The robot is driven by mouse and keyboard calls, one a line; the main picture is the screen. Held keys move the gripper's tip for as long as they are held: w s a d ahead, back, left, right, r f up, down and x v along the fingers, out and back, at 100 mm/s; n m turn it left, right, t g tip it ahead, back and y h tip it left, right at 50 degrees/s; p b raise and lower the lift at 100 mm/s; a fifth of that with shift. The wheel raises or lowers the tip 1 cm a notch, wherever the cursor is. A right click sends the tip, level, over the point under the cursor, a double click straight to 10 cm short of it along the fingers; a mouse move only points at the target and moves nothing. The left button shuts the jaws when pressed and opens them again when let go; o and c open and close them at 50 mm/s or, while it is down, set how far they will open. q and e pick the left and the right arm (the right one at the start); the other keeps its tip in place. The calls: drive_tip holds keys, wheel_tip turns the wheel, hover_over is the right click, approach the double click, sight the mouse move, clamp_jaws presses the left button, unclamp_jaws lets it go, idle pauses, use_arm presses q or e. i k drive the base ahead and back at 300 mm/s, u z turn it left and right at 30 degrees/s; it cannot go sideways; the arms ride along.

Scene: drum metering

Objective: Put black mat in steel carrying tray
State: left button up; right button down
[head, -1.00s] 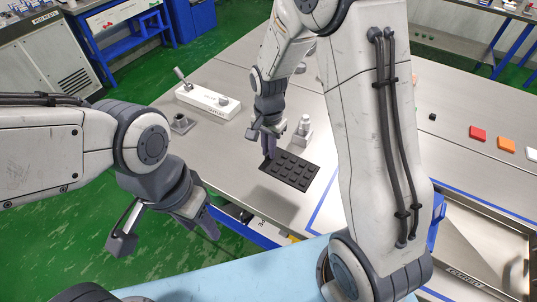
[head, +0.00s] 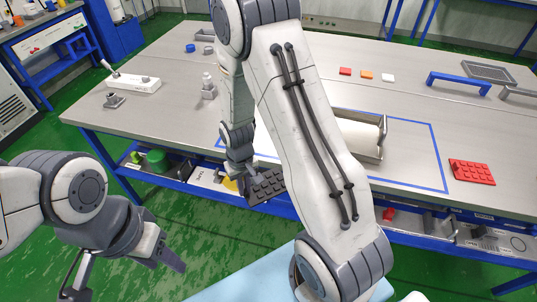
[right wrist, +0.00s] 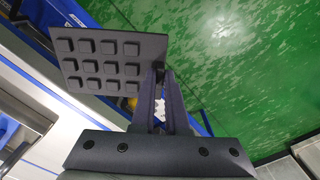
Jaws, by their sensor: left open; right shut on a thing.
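The black mat (head: 268,185), a slab with rows of raised square studs, is held at its edge by my right gripper (head: 246,178). It hangs near the table's front edge in the head view. In the right wrist view the mat (right wrist: 112,62) extends left from the closed fingertips (right wrist: 164,72), clear of the table. The steel carrying tray (head: 371,152) stands on the table inside a blue outline, right of the mat. My right arm hides its left part. My left gripper (head: 125,277) is open and empty at the lower left, over the floor.
A red studded mat (head: 472,172) lies right of the tray. Red (head: 345,71), orange (head: 366,75) and white (head: 388,77) blocks lie farther back. A white block with a lever (head: 132,84) stands at the left. A lower shelf (head: 180,185) runs under the table.

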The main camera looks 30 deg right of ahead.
sight(350, 135)
drive_tip(key=u, duration=1.7)
drive_tip(key=i, duration=1.45)
drive_tip(key=z, duration=3.5)
drive_tip(key=i, duration=1.5)
drive_tip(key=u, duration=0.05)
